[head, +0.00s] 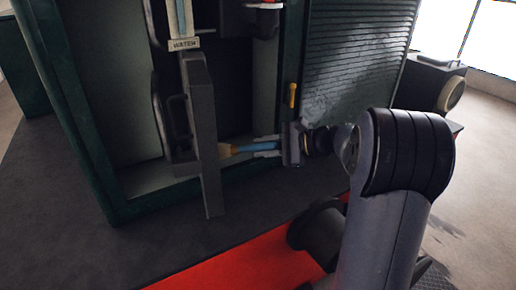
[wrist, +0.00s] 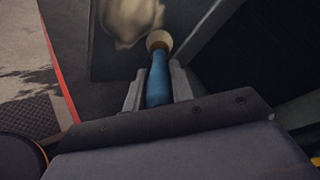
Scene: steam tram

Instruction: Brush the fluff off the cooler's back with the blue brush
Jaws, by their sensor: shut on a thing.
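My gripper (head: 266,147) is shut on the blue handle of the brush (head: 246,148), which points left in the head view. It also shows in the wrist view (wrist: 157,84), with the blue brush (wrist: 157,78) between both fingers. The brush's tan tip (wrist: 158,40) is close to a grey panel (wrist: 108,58), apparently the cooler's back; I cannot tell whether they touch. A pale beige fluff patch (wrist: 130,18) lies on that panel, just beyond and left of the tip. In the head view, the tall grey slab (head: 204,140) beside the tip is seen nearly edge-on, and the fluff is hidden.
A dark green cabinet (head: 88,120) stands open behind the slab, with a "WATER" label (head: 184,44) above. A ribbed panel (head: 350,60) and a small yellow handle (head: 292,95) are right of the opening. A red strip (head: 250,262) crosses the floor. Open floor lies at right.

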